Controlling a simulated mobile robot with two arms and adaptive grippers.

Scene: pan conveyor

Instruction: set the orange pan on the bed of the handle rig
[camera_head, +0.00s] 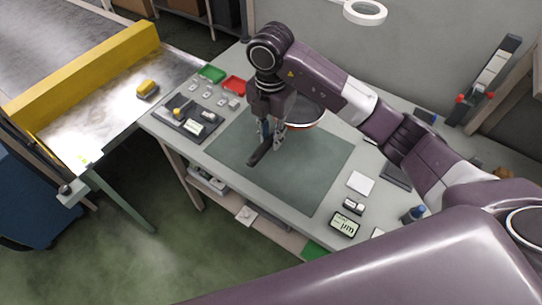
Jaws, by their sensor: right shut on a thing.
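My right gripper (268,138) is above the dark green mat (325,165), pointing down and shut on the dark handle of the orange pan (306,123). The handle's end sticks out below the fingers toward the front left. The pan's bowl shows only partly behind my wrist and forearm, with an orange edge and a pale inside. Whether the pan touches the mat is hard to tell. A dark plate with a yellow knob and a small display, which looks like the handle rig (181,127), stands left of the gripper, apart from the pan. My left gripper is not in view.
A green tray (212,74) and a red tray (234,85) lie behind small grey parts. A conveyor with a yellow rail (90,75) runs at the left, carrying a yellow block (147,89). A display device (344,224) stands near the front edge. The mat's front is clear.

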